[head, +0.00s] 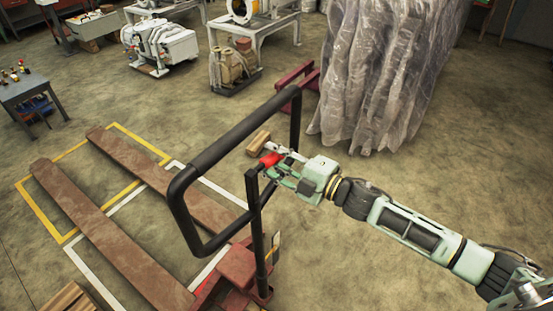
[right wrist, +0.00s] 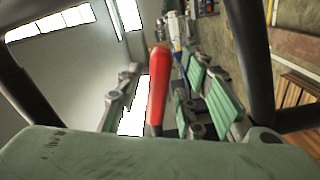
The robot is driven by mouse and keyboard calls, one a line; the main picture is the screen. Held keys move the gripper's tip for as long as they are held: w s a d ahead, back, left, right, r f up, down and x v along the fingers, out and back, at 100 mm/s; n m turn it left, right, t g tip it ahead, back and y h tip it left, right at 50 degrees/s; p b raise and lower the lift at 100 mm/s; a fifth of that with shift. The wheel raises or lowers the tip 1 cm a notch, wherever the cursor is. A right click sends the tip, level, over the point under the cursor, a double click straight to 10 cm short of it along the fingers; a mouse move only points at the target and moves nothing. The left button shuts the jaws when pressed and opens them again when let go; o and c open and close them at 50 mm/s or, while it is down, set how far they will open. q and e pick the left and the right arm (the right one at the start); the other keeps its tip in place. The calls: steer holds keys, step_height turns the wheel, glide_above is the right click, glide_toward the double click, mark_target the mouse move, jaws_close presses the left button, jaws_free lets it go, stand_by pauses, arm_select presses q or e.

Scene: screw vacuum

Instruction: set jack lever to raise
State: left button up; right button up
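A pallet jack with a black loop handle (head: 213,149) stands in the middle of the head view. Its small red lever (head: 270,159) shows at the upright post, inside the loop. My right gripper (head: 279,170) is at this lever, with the arm coming in from the right. In the right wrist view the red lever (right wrist: 158,88) stands between the two spread fingers (right wrist: 160,105), with gaps visible on both sides. The gripper looks open around the lever; contact cannot be made out. My left gripper is not in view.
The jack's rusty forks (head: 115,235) extend to the left over yellow and white floor lines. A plastic-draped object (head: 385,75) stands at the upper right. A grey table (head: 27,92) is at the left. Floor at the lower right is clear.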

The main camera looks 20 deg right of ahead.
steer(key=v, duration=1.2)
stand_by(0.3)
